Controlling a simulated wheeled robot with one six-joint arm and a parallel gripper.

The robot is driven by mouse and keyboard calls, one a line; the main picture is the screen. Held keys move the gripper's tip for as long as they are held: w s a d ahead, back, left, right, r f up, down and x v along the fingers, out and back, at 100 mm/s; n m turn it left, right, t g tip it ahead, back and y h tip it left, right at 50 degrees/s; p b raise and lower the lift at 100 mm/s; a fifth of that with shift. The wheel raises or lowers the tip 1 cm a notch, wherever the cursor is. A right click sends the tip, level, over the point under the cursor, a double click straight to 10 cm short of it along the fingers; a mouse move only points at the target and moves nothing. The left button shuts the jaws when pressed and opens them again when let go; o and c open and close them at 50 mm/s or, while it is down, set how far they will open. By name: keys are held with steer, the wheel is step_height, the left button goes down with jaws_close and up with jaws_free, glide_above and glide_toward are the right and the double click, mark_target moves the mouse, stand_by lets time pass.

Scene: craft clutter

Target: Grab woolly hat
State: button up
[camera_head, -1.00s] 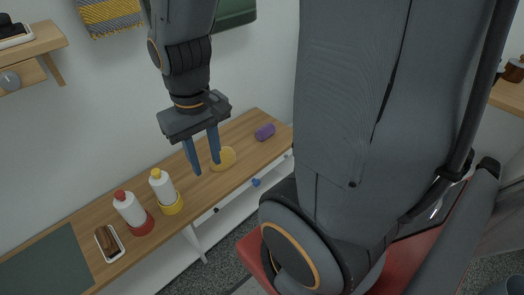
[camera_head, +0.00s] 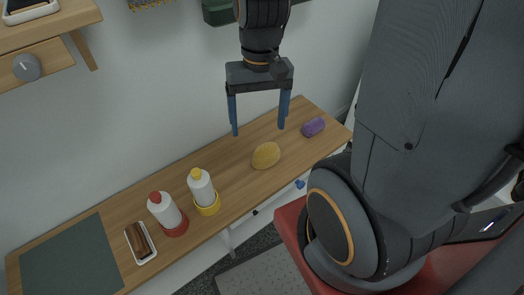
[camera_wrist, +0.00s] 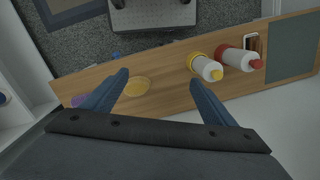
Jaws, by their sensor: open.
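A yellow, rounded, soft-looking thing (camera_head: 266,155), which seems to be the woolly hat, lies on the wooden bench top right of the bottles. It also shows in the wrist view (camera_wrist: 136,86), left of centre between the fingers. My gripper (camera_head: 258,131) is open and empty, pointing down above the bench. Its two blue fingers (camera_wrist: 160,77) are wide apart. The gripper is clear of the yellow thing, which is in full view in the head view.
A purple roll-like thing (camera_head: 313,127) lies to the right on the bench (camera_head: 225,155). A yellow-capped bottle (camera_head: 202,188) and a red-capped bottle (camera_head: 165,211) stand left. Further left are a small white tray (camera_head: 149,252) and a dark mat (camera_head: 70,262). A wall shelf (camera_head: 50,35) hangs upper left.

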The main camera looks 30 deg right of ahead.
steer(key=w+d+f+m+g+y+b, duration=0.1)
steer(key=w+d+f+m+b, duration=0.25)
steer(key=f, duration=0.25)
steer(key=w+d+f+m+y+b, duration=0.2)
steer(key=w+f+m+b, duration=0.15)
steer(key=f, duration=0.35)
steer(key=m+t+y+b, duration=0.2)
steer(key=m+y+b, duration=0.1)
steer(key=m+b, duration=0.45)
glide_toward(266, 152)
steer(key=shift+m, duration=0.45)
steer(key=f, duration=0.1)
steer(key=w+f, duration=0.1)
steer(key=f, duration=0.1)
steer(key=w+f+p, duration=0.1)
steer(key=f, duration=0.1)
steer(key=shift+w, duration=0.1)
steer(key=shift+b+x, duration=0.8)
steer(key=shift+x, duration=3.05)
steer(key=shift+a+r, duration=0.1)
steer(key=shift+r, duration=0.05)
steer(key=c, duration=1.2)
